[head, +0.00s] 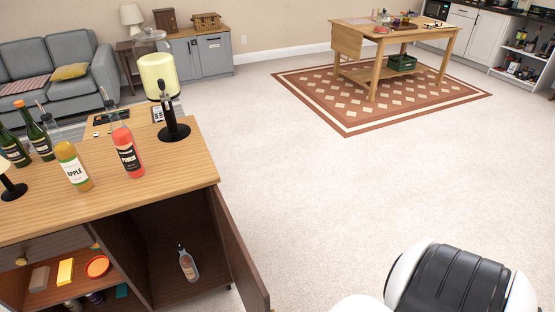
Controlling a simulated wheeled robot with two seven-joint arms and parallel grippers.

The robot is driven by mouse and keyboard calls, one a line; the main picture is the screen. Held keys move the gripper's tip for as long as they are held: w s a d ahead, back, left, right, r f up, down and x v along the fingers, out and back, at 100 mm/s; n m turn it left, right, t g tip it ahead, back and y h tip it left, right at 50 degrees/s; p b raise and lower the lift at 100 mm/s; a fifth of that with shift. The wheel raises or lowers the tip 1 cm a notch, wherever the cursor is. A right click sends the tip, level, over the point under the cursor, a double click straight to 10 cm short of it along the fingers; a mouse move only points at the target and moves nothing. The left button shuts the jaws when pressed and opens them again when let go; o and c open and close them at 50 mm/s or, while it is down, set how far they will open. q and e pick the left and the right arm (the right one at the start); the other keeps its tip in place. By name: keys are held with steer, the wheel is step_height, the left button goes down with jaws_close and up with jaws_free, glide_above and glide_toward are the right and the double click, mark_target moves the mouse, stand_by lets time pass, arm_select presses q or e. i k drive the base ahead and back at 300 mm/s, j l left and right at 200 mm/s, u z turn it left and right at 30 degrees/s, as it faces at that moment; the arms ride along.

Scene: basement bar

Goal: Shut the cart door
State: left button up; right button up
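The wooden bar cart (190,160) stands at the left of the head view. Its brown door (238,250) is open and swings out toward the front right, seen nearly edge-on. The open compartment (160,240) behind it shows a dark wood inside with one small bottle (188,264) standing in it. The door's lower end reaches the bottom edge of the picture. Neither of my grippers is in view, and nothing is seen touching the door.
Bottles, including an apple bottle (73,166) and a red punch bottle (127,150), stand on the cart top with a black stand (174,128). Open carpet (350,190) lies right of the door. A white-and-black rounded part (460,280) fills the bottom right.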

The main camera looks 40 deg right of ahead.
mark_target(254, 296)
steer(key=l+u, duration=0.15)
steer(key=l, duration=0.8)
steer(key=k+l+u, duration=0.2)
steer(key=l, duration=0.8)
steer(key=i, duration=0.1)
